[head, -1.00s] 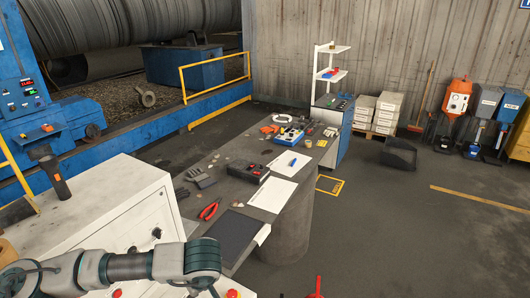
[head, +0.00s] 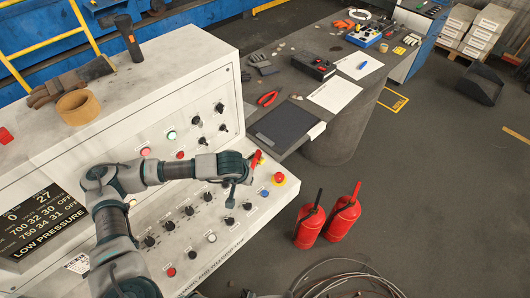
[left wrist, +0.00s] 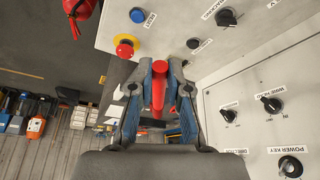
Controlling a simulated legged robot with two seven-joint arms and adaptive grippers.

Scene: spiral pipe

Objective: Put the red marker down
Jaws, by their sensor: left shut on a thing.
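My left gripper (head: 252,166) reaches in from the left over the right end of the white control console (head: 75,150). It is shut on the red marker (head: 256,159). In the left wrist view the red marker (left wrist: 158,92) stands between the two fingers of my left gripper (left wrist: 159,95), with its round red end toward the camera. The marker is above the console's sloped panel; whether it touches the panel I cannot tell. My right gripper is not in view.
A red emergency button (head: 279,179) with a yellow base lies close to my gripper, among several knobs. A grey table (head: 345,125) with papers, pliers (head: 268,97) and a black tablet (head: 284,127) stands beyond. Two red extinguishers (head: 342,215) stand on the floor at right.

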